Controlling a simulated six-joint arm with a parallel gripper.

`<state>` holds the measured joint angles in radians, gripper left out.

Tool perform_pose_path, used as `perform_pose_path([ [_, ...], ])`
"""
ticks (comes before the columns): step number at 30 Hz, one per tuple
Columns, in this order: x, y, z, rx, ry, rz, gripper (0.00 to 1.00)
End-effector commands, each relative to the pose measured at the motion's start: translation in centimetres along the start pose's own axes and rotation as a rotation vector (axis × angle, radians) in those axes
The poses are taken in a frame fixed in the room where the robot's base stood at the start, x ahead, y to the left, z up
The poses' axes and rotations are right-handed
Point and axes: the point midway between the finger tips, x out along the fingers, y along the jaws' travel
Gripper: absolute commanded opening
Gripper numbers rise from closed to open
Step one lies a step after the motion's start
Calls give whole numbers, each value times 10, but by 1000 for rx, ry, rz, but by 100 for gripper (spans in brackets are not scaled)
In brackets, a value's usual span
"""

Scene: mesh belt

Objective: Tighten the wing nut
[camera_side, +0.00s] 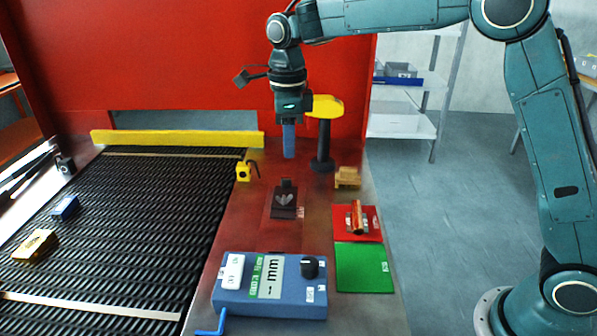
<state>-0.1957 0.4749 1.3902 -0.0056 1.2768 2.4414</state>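My gripper (289,122) hangs pointing down in front of the red wall, above the far part of the steel strip. A narrow blue piece extends straight down at its end. I cannot tell whether this is closed fingers or a held block. A pale, heart-shaped piece with two lobes (284,199), possibly the wing nut, shows on a dark plate (286,184) on the strip. The gripper is above and beyond it, clearly apart from it. The thread under the piece does not show.
A yellow-headed black post (323,140) stands close right of the gripper. A yellow clamp (243,172) is at the belt edge. A blue gauge box (270,300) lies in front. Red (342,225) and green (365,268) pads lie right. The mesh belt (150,220) carries small blocks.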

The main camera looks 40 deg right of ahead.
Motion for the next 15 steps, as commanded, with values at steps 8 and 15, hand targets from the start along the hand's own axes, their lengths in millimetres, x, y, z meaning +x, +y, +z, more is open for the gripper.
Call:
perform_pose_path([
  [8, -11, 0, 0, 0, -1, 0, 28],
  [15, -11, 0, 0, -1, -1, 0, 27],
])
